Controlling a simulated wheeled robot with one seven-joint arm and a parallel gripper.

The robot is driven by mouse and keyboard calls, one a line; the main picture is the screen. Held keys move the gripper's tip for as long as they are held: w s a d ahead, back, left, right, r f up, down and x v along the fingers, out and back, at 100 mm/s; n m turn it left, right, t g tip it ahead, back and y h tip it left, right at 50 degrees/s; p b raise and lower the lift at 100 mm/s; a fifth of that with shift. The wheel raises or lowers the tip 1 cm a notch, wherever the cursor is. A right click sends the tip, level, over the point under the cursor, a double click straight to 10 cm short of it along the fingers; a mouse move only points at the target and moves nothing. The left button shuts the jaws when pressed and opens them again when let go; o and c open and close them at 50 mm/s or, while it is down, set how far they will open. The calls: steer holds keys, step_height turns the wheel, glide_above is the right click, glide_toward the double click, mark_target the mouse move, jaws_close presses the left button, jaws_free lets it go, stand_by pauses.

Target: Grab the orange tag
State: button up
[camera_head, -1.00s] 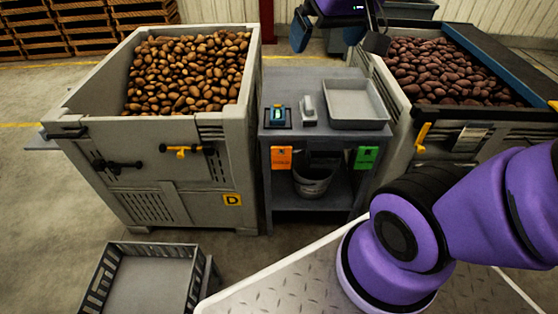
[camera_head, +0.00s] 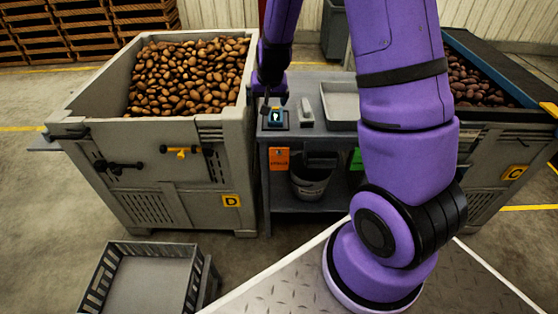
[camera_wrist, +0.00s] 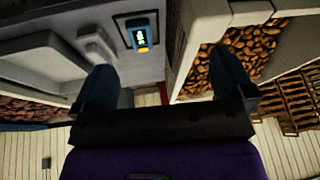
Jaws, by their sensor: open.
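The orange tag (camera_head: 279,159) hangs on the front edge of the grey table, towards its left end. I cannot make it out in the wrist view. My gripper (camera_head: 272,94) is open and empty above the left part of the table, higher than the tag and behind it. In the wrist view its two dark blue fingers (camera_wrist: 167,85) stand wide apart with nothing between them. A small blue device with a lit screen (camera_head: 277,116) lies on the table just below the gripper; it also shows in the wrist view (camera_wrist: 142,35).
A green tag (camera_head: 356,159) hangs further right, partly behind my arm. A potato bin marked D (camera_head: 180,213) stands close to the table's left side. A grey tray (camera_head: 341,106) is on the tabletop, and a bucket (camera_head: 311,186) is below. An empty crate (camera_head: 150,247) lies front left.

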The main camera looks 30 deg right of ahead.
steer(key=w+d+f+m+g+h, duration=0.1)
steer(key=d+f, duration=0.2)
steer(key=f, duration=0.5)
steer(key=d+f+h, duration=0.1)
steer(key=d+f, duration=0.1)
steer(key=f, duration=0.7)
glide_above(279, 149)
steer(key=f, duration=0.3)
steer(key=s+f, duration=0.1)
steer(key=shift+a+f, duration=0.3)
steer(key=shift+a, duration=0.05)
steer(key=shift+s+a+x, duration=0.1)
steer(key=shift+s+x, duration=0.05)
steer(key=shift+x, duration=1.2)
steer(key=shift+s+a+x, duration=0.1)
steer(key=shift+a+x, duration=0.05)
steer(key=shift+x, duration=1.15)
steer(key=shift+f, duration=0.15)
steer(key=c, duration=0.9)
steer(key=shift+c, duration=0.2)
steer(key=shift+s, duration=0.1)
